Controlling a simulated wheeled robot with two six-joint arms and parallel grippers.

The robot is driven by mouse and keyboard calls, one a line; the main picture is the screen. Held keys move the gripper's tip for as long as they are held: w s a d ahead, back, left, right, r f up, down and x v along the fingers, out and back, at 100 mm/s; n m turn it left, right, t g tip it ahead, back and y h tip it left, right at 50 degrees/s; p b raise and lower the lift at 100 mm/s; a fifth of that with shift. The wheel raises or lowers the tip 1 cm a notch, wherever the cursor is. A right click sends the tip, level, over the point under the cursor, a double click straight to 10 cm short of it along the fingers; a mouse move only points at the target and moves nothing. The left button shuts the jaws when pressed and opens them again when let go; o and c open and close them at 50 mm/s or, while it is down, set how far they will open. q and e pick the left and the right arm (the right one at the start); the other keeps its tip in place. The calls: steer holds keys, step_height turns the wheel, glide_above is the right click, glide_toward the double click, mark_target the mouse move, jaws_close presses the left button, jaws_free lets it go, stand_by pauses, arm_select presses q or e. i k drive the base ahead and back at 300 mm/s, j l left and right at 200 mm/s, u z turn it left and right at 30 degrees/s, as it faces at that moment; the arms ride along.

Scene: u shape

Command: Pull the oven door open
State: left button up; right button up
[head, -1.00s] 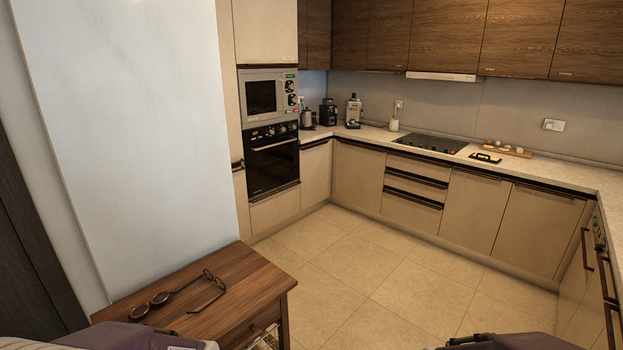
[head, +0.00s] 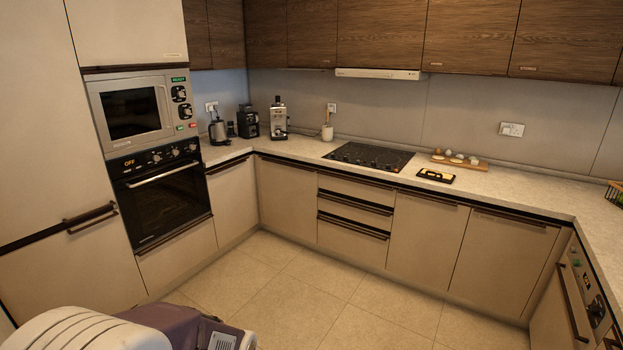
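A black built-in oven (head: 160,205) stands in the tall cabinet at the left, below the microwave. Its dark glass door is shut, with a light bar handle (head: 163,174) along the top. The panel above the door shows "OFF" and several knobs. A second appliance front with a small display, knobs and a dark bar handle (head: 574,304) is partly in view at the lower right, under the counter; it looks shut. Neither gripper can be seen.
A microwave (head: 133,108) sits above the black oven. A tall cabinet with a dark handle (head: 90,216) is left of it. Counters with a hob (head: 369,157) and drawers (head: 353,214) line the back. The tiled floor (head: 290,290) between is clear.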

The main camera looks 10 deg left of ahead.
mark_target(139, 239)
steer(key=i+j+u, duration=0.1)
steer(key=i+u, duration=0.3)
steer(key=i+l+u, duration=0.1)
steer(key=i+u, duration=0.3)
steer(key=i+l+u, duration=0.2)
steer(key=i+u, duration=0.2)
steer(key=i+j+u, duration=0.15)
steer(key=i+u, duration=0.15)
steer(key=i, duration=0.45)
steer(key=i+u, duration=0.3)
steer(key=i, duration=0.75)
